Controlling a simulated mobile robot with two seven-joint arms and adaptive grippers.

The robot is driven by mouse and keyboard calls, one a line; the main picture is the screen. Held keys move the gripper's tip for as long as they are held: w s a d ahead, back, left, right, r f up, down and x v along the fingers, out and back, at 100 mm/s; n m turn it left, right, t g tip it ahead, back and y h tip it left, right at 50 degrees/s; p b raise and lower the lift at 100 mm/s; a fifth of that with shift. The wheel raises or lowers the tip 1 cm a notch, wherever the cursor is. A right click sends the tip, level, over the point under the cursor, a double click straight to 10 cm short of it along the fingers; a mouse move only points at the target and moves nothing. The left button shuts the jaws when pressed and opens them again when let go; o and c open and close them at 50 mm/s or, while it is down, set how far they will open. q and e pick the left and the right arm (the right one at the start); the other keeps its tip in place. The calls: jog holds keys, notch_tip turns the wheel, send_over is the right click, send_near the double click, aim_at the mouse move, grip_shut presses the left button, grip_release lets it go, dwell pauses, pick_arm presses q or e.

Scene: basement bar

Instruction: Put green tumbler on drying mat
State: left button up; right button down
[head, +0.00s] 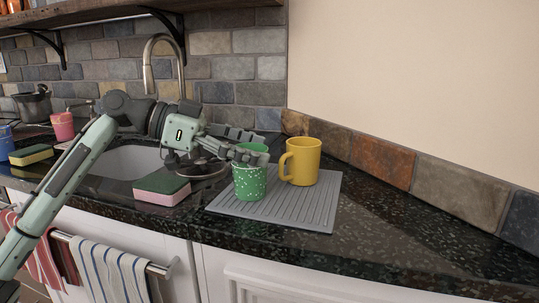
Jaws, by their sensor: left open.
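The green speckled tumbler (249,183) stands upright on the left part of the grey ribbed drying mat (285,212). My left gripper (252,150) is open at the tumbler's rim, with its fingers reaching across the top from the left. The fingers hide part of the rim, and I cannot tell whether they touch it. A yellow mug (303,161) stands upright on the mat just right of the tumbler, its handle facing left. My right gripper is not in view.
A pink and green sponge (162,187) lies at the sink's front edge, left of the mat. The sink (125,162) and faucet (163,62) are behind my left arm. Striped towels (108,270) hang below. The counter right of the mat (400,222) is clear.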

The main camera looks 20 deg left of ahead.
pick_arm(q)
jog(key=v, duration=0.9)
jog(key=shift+b, duration=0.45)
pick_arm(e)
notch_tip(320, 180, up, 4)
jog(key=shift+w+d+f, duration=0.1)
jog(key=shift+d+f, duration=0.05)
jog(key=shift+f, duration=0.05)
pick_arm(q)
jog(key=shift+d+f, duration=0.1)
